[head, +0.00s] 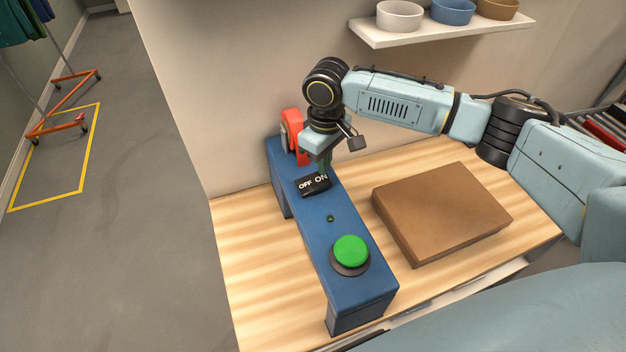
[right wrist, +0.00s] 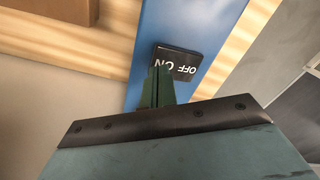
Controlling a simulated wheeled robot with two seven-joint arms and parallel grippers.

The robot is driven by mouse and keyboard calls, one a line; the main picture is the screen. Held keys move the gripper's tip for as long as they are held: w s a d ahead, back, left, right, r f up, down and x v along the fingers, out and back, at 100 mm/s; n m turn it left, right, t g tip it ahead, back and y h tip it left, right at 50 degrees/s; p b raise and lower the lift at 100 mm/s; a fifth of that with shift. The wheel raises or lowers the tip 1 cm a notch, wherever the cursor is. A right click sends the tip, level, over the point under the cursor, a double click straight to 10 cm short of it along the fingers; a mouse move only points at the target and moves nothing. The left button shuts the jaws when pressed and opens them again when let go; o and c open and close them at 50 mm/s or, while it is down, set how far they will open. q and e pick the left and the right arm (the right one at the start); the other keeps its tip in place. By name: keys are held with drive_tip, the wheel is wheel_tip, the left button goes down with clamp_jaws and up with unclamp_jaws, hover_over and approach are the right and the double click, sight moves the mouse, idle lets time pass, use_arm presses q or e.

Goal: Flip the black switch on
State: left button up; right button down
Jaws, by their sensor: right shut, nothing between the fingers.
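The black switch (head: 314,184) lies on top of the blue panel box (head: 341,216), with OFF lettered on its left and ON on its right. My right gripper (head: 323,171) is shut and empty, pointing down with its tips at the ON end. The right wrist view shows the black switch (right wrist: 177,62) just beyond the shut fingers (right wrist: 157,88), which cover part of the ON end. I cannot tell whether the tips touch it or which way it is tilted. My left gripper is not in view.
A green button (head: 350,251) and a small green light (head: 330,218) are on the box's near part. A red part (head: 294,134) stands at its far end. A brown block (head: 440,212) lies on the wooden table (head: 248,250). A shelf with bowls (head: 450,27) hangs above.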

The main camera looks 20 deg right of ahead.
drive_tip(key=shift+f, duration=1.25)
idle(1.1)
wheel_tip(320, 180, up, 3)
drive_tip(key=p, duration=0.3)
drive_tip(key=shift+f, duration=0.2)
drive_tip(key=shift+r, duration=2.25)
